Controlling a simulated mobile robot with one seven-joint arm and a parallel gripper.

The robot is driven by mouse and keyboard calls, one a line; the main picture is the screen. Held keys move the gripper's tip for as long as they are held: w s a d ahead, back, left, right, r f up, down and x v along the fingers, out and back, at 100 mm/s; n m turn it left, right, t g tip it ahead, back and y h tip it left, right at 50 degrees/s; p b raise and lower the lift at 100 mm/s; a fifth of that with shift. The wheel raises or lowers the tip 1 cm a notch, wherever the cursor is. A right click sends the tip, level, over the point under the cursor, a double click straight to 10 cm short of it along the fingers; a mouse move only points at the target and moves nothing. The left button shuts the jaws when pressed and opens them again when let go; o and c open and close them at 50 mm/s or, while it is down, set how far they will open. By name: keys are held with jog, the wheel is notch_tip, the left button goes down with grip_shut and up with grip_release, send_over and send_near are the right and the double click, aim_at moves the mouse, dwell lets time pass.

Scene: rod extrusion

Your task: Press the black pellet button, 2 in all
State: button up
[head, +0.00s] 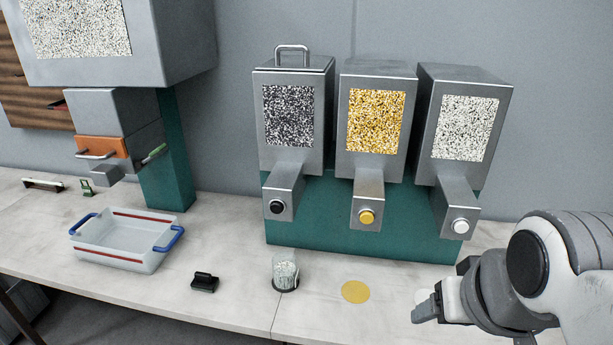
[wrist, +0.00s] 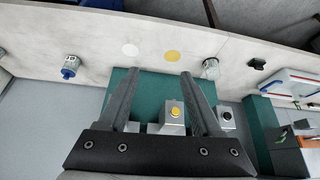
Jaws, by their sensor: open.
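The black button (head: 277,207) sits on the front of the spout under the left dispenser (head: 290,115), whose window shows black and white pellets. In the wrist view the black button (wrist: 227,115) lies right of my right finger, apart from it. A clear cup (head: 286,272) with pale contents stands on the table below the black button's spout; it also shows in the wrist view (wrist: 210,66). My gripper (head: 425,306) is at the lower right in the head view, well away from the black button. In the wrist view my gripper (wrist: 160,74) is open and empty.
The yellow button (head: 367,217) and white button (head: 460,226) are on the neighbouring spouts. A yellow disc (head: 355,292) lies flat right of the cup. A black block (head: 204,282) and a clear bin (head: 117,260) with blue handles are to the left. A large machine stands far left.

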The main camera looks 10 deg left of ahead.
grip_shut()
dwell(1.4)
